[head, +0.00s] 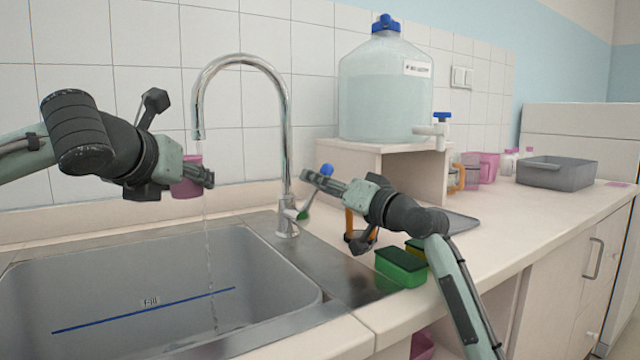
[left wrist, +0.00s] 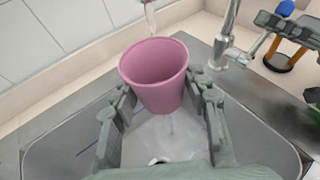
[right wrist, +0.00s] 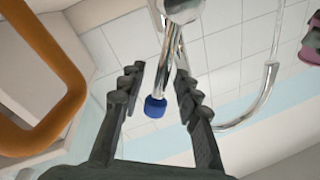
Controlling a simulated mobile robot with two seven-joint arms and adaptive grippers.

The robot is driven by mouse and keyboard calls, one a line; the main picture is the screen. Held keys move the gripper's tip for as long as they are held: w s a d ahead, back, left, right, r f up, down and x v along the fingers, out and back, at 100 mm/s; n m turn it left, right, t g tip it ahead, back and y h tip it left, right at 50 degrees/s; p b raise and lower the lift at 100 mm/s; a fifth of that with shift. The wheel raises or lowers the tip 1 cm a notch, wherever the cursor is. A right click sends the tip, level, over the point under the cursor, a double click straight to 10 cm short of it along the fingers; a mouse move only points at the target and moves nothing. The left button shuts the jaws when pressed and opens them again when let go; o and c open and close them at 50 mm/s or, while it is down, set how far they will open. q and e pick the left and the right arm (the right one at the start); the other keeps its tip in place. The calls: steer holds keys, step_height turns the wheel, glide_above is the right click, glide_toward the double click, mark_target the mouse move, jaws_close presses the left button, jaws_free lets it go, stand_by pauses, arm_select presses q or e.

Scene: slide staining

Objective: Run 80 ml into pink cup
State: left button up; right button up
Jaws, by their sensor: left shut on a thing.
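The pink cup (head: 187,180) is upright over the sink near the tap (head: 286,120). My left gripper (head: 205,177) is shut on it, one finger on each side in the left wrist view, where the cup (left wrist: 155,75) looks empty. A thin water stream (head: 207,235) falls from the spout into the sink. It shows below the cup, so it seems to pass beside or behind it; whether any enters is unclear. My right gripper (head: 312,180) is open, its fingers on either side of the chrome tap lever with a blue tip (right wrist: 155,107). Contact is unclear.
The grey sink (head: 270,280) has a blue fill line. A large bottle (head: 385,95) stands on a shelf behind. A pink jug (head: 488,167) and grey tub (head: 556,173) stand farther right.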

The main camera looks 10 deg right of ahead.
step_height(320, 180, up, 10)
stand_by(0.6)
steer(key=shift+s+d+f, duration=0.1)
steer(key=shift+s+d, duration=0.05)
steer(key=shift+d, duration=0.05)
steer(key=c, duration=0.4)
steer(key=s+d+n, duration=0.1)
steer(key=s+n, duration=0.1)
steer(key=n, duration=0.1)
steer(key=s+d+f+n, duration=0.1)
steer(key=s+n, duration=0.1)
steer(key=n, duration=0.1)
steer(key=s+d+f+n, duration=0.1)
steer(key=s+n, duration=0.1)
steer(key=shift+s+d+f+n, duration=0.2)
steer(key=shift+s+d+n, duration=0.1)
steer(key=shift+n, duration=0.1)
jaws_close()
steer(key=s+a+f+n, duration=0.1)
steer(key=s+f+n, duration=0.2)
steer(key=s+n, duration=0.65)
steer(key=w+a+n, duration=0.1)
steer(key=w+a, duration=0.2)
steer(key=w, duration=0.9)
steer(key=shift+a+f+g+y, duration=0.15)
steer(key=shift+f+g+y, duration=0.15)
steer(key=shift+y, duration=0.1)
